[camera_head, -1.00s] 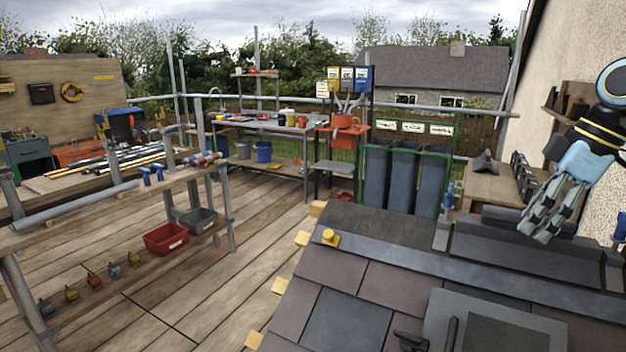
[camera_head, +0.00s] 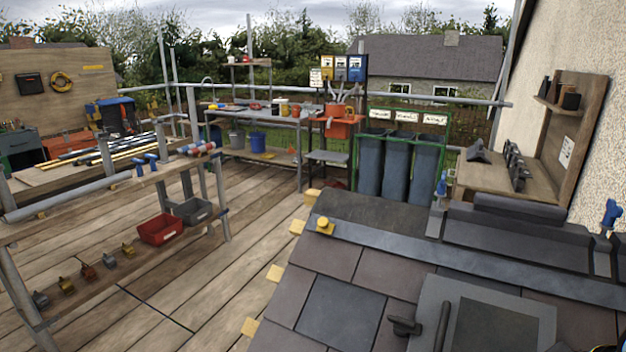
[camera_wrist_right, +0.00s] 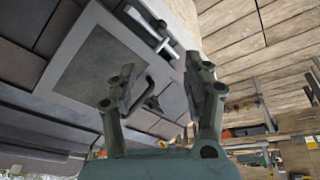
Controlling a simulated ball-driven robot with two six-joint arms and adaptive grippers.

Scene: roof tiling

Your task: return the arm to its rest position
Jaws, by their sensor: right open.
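My right gripper (camera_wrist_right: 160,88) shows in the right wrist view with its two fingers spread apart and nothing between them. Behind the fingers lies the roof with a grey framed panel (camera_wrist_right: 100,68). A dark curved handle shows between the fingers, beyond them. The same roof panel (camera_head: 490,325) is at the bottom right of the head view, with dark handle-like parts at its left side. My right gripper does not show in the head view. My left gripper is in neither current view.
A wooden shelf unit (camera_head: 583,140) stands by the wall. A rack with a red bin (camera_head: 160,229) is at left. The plank deck (camera_head: 225,265) between is mostly clear.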

